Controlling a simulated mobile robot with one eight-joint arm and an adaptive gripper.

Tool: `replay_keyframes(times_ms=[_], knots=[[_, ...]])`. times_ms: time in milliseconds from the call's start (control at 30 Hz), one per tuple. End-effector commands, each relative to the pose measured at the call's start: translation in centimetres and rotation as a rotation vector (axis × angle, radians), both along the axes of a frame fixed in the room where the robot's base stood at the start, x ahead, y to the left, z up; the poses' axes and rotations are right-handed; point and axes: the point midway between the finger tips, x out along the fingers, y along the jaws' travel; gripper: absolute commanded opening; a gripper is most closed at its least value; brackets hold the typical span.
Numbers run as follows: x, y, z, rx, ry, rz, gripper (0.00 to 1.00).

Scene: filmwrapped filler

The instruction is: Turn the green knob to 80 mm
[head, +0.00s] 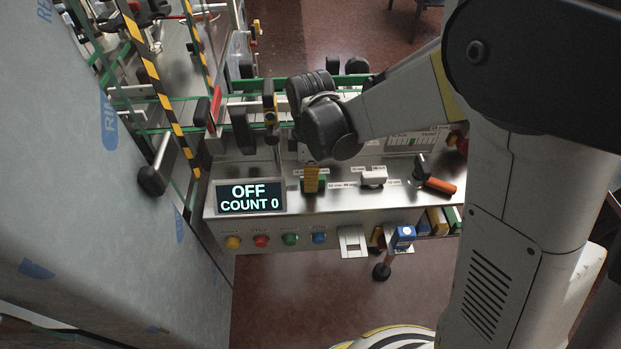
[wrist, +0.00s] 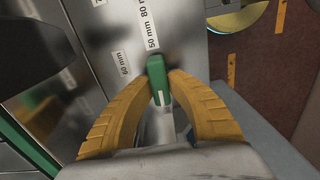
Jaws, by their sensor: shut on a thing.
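The green knob (wrist: 157,75) sits between the yellow fingertips of my gripper (wrist: 161,84) in the wrist view, and the fingers touch its sides. Its narrow top end points up in the picture, towards a "50 mm" label (wrist: 151,28). An "80 mm" label (wrist: 143,5) is farther up, partly cut by the frame edge. A "60 mm" label (wrist: 122,62) lies left of the knob.
A display (head: 249,197) reads OFF, COUNT 0. A white knob (head: 373,176) and an orange-handled lever (head: 440,185) are to the right on the steel panel. Several coloured buttons (head: 290,238) line the panel's front. A wrapped grey block (head: 80,200) stands at left.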

Motion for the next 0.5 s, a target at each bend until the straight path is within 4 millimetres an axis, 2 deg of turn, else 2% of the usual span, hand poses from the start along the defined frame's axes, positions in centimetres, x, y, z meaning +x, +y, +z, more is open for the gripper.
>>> replay_keyframes(times_ms=[500], knots=[[-0.07,-0.01,-0.03,0.000,0.001,0.036,0.00]])
